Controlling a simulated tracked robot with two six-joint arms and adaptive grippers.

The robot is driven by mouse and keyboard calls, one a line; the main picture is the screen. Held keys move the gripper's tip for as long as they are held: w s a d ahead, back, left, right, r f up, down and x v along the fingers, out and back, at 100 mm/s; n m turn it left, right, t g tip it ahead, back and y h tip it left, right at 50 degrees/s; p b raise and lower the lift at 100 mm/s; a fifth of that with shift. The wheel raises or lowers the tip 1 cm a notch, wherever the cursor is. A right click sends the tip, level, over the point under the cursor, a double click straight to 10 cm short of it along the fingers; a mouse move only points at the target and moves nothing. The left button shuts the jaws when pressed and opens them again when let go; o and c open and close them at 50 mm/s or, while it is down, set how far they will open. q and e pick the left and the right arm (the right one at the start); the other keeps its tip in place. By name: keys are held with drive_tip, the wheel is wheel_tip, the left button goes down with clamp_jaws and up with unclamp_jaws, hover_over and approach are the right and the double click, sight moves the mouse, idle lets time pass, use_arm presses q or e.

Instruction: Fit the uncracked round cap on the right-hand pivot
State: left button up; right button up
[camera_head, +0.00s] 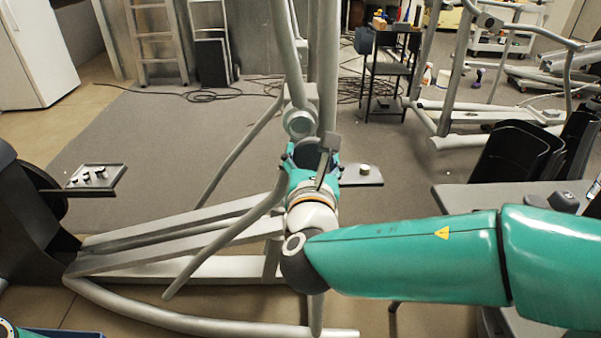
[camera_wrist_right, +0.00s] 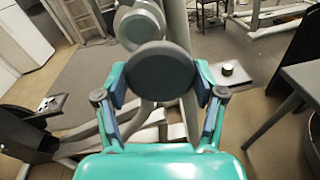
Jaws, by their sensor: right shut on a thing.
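My right gripper (camera_head: 310,155) is shut on a dark round cap (camera_wrist_right: 160,72), which spans the two fingers in the wrist view. The cap's face looks whole there, with no crack visible. In the head view the cap is partly hidden by the gripper. A grey cylindrical pivot (camera_head: 300,122) on the machine's frame is just beyond the gripper; in the wrist view the pivot (camera_wrist_right: 140,22) shows above and slightly left of the cap. I cannot tell whether cap and pivot touch. My left gripper is not in view.
A small dark tray (camera_head: 362,175) holding a round pale-topped piece (camera_head: 364,169) is right of the gripper. Another tray (camera_head: 118,182) with several small dark parts is at left. Upright tubes and sloping rails surround the gripper. A grey table (camera_head: 460,198) stands at right.

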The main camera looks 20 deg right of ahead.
sight(302, 140)
drive_tip(key=shift+s+a+r+n+t+y, duration=0.3)
drive_tip(key=shift+a+r+n+t+y, duration=0.3)
drive_tip(key=shift+a, duration=0.3)
drive_tip(key=shift+w+r, duration=0.1)
drive_tip(key=shift+r, duration=0.1)
drive_tip(key=shift+p+x, duration=0.35)
drive_tip(key=shift+x, duration=1.9)
drive_tip(key=o, duration=0.3)
drive_tip(key=c, duration=0.9)
drive_tip(key=shift+w+d+b, duration=0.2)
drive_tip(key=shift+w+b, duration=0.1)
drive_tip(key=shift+w, duration=0.25)
